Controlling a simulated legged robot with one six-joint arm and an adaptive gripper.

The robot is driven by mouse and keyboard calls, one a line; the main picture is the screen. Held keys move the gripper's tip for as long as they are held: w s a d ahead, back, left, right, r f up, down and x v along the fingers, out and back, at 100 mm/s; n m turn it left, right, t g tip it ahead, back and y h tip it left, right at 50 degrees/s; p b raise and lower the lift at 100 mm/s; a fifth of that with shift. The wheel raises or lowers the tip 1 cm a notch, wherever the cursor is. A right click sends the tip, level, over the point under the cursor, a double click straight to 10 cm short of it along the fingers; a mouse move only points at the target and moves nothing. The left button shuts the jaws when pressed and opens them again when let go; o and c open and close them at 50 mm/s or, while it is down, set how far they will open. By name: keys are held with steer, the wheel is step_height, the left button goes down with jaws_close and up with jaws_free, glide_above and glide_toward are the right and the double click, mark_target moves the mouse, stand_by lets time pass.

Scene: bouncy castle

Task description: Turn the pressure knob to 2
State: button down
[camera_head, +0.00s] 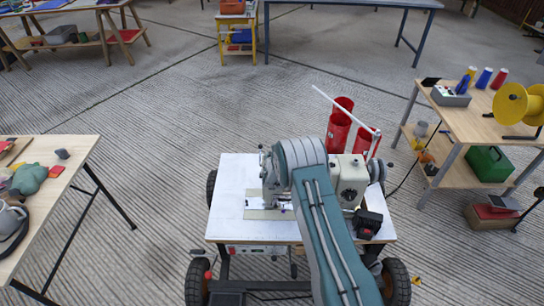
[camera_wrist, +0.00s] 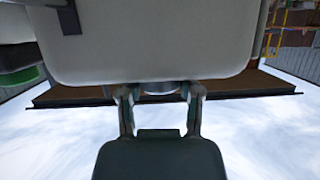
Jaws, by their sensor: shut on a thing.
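A white sewing machine (camera_head: 350,178) stands on a white-topped wheeled cart (camera_head: 230,225) in the head view. My teal arm crosses in front of it and hides the gripper and much of the machine. In the wrist view, the machine's pale body (camera_wrist: 150,40) fills the top. A small grey round knob (camera_wrist: 160,88) sticks out at its lower edge. My gripper (camera_wrist: 160,93) has a finger on each side of the knob and is shut on it. The knob's far face is hidden, and no number on it can be read.
Red cylinders (camera_head: 339,124) stand behind the machine. A wooden bench (camera_head: 460,122) with spools and a green box (camera_head: 489,163) stands at the right, and a cluttered table (camera_head: 70,150) at the left. The concrete floor between the left table and cart is clear.

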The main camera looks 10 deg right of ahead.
steer(key=shift+w+r, duration=0.1)
stand_by(0.3)
steer(key=shift+c, duration=1.3)
jaws_free()
step_height(320, 180, up, 10)
steer(key=shift+a+f, duration=0.1)
steer(key=shift+f, duration=0.05)
